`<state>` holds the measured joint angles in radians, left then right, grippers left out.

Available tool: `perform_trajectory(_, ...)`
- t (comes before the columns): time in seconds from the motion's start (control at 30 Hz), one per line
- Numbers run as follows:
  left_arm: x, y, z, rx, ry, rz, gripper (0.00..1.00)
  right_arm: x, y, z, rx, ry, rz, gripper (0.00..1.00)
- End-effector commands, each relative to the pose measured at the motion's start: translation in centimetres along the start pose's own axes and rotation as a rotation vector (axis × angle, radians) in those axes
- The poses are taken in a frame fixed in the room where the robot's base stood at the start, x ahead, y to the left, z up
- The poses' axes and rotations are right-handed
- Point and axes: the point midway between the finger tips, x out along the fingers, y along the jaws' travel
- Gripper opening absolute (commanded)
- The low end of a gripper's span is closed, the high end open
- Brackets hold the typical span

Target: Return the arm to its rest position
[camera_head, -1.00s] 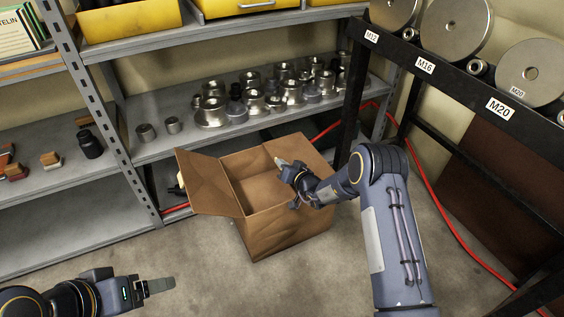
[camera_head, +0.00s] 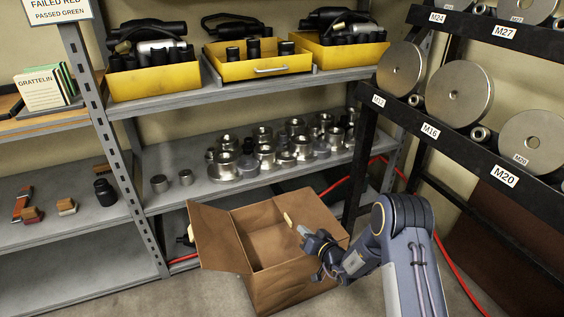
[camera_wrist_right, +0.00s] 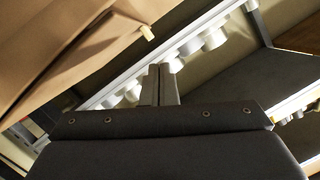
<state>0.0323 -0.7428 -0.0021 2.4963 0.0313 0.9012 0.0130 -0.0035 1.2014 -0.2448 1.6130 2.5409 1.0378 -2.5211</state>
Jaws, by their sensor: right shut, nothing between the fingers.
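My right arm (camera_head: 408,255) comes in from the lower right of the head view. Its gripper (camera_head: 302,231) is over the right side of the open cardboard box (camera_head: 285,288). In the right wrist view the two fingers (camera_wrist_right: 160,82) are together with nothing between them. The box stands on the floor with its flaps open, and the part of it behind the gripper is hidden. My left gripper is out of the head view.
A grey shelf (camera_head: 210,193) behind the box holds several metal sockets. Yellow bins (camera_head: 258,68) stand on the shelf above. A black rack (camera_head: 455,150) with metal discs is at the right. A red cable (camera_head: 455,272) lies on the floor.

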Motion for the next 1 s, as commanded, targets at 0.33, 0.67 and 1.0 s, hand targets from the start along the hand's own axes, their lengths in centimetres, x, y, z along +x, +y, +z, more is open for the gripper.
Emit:
perform_trajectory(0.33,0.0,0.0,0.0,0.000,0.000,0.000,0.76,-7.3,-11.6,-11.1,0.185,-0.131,-0.323,0.00)
perform_trajectory(0.67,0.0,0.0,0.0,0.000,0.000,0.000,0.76,-23.9,-22.2,-13.8,0.242,-0.537,-0.426,0.00)
perform_trajectory(1.0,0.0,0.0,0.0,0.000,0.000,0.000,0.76,-38.2,-21.9,-8.8,0.157,-0.767,-0.037,0.00)
